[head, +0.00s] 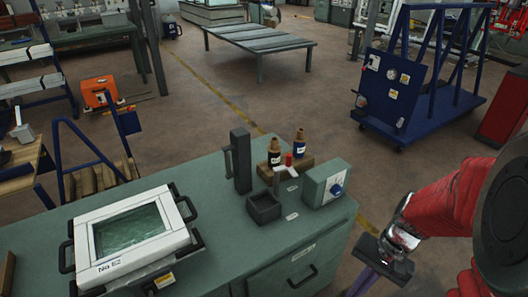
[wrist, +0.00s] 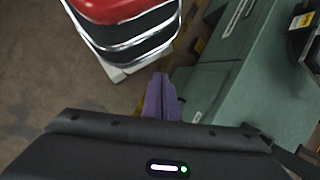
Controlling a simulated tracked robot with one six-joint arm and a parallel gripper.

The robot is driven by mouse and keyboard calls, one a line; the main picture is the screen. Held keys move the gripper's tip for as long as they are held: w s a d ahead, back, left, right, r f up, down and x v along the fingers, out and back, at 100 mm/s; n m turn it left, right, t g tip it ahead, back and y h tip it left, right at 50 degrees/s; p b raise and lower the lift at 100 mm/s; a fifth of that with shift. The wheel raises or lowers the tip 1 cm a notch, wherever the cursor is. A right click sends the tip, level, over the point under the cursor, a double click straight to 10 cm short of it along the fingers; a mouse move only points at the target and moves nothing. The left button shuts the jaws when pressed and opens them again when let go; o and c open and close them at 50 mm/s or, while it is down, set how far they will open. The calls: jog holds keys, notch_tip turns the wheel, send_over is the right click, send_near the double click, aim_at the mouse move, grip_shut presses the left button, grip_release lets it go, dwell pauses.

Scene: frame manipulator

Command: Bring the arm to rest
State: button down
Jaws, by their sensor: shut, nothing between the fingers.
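My gripper (head: 372,282) hangs at the lower right of the head view, past the right end of the green cabinet, and its lower end is cut off by the frame. Its purple fingers also show in the wrist view (wrist: 161,98). They are together, with nothing between them, and point over the floor beside the cabinet. My red arm comes in from the right edge.
The green cabinet (head: 225,240) carries a framed glass case (head: 130,235), a dark upright block (head: 240,160), two bottles, an open dark box (head: 263,207) and a knobbed box (head: 327,183). A blue cart (head: 395,100) stands beyond. The middle floor is clear.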

jog(key=a+r+n+t+h, duration=0.2)
jog(key=a+r+n+t, duration=0.1)
jog(key=r, duration=0.7)
jog(key=s+a+r+n+t+h, duration=0.1)
jog(key=a+r+n+t, duration=0.3)
jog(key=r, duration=0.6)
jog(key=shift+h, duration=0.4)
